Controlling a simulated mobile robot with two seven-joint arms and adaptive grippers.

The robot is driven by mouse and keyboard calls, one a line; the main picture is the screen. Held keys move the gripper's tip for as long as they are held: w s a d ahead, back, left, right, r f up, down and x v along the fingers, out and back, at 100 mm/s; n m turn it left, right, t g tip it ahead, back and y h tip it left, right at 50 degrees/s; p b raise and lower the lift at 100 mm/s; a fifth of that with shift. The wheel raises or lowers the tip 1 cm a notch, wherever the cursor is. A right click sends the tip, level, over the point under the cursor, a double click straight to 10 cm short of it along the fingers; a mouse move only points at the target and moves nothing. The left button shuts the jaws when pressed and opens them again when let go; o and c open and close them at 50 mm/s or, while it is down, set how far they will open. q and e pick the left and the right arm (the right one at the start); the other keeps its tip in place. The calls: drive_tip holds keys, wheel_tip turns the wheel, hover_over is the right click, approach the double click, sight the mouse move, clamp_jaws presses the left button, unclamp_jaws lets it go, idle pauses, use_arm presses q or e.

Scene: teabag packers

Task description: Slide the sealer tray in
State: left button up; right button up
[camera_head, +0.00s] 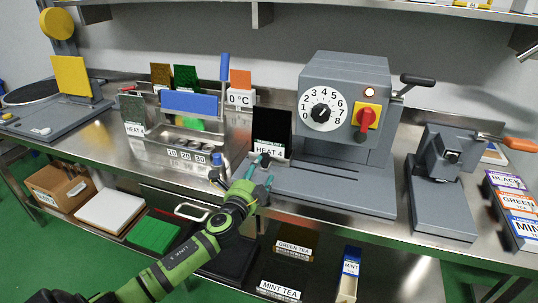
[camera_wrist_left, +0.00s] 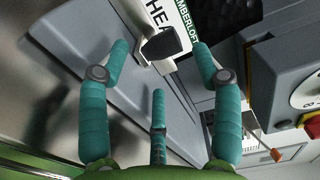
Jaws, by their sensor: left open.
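The grey sealer (camera_head: 345,95) stands at the back centre-right, with a numbered dial, a lit lamp and a red switch on yellow. Its flat grey base (camera_head: 340,190) has a slot; I cannot tell which part is the tray. In the left wrist view, a dark knob (camera_wrist_left: 163,43) lies between the fingertips, in front of the white label (camera_wrist_left: 158,14); contact is unclear. My right gripper is out of view.
A grey device with an orange handle (camera_head: 520,144) and tea boxes (camera_head: 517,200) are at right. Bins and boxes sit on the lower shelf. The sealer base's front is clear.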

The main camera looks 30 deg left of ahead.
sight(263, 163)
use_arm(q)
drive_tip(key=w, duration=0.2)
drive_tip(key=shift+w+a+r, duration=0.35)
drive_tip(key=shift+x, duration=1.1)
drive_tip(key=shift+w+f, duration=0.2)
drive_tip(key=shift+w, duration=0.25)
drive_tip(key=shift+a, duration=0.1)
drive_tip(key=c, duration=1.2)
clamp_jaws()
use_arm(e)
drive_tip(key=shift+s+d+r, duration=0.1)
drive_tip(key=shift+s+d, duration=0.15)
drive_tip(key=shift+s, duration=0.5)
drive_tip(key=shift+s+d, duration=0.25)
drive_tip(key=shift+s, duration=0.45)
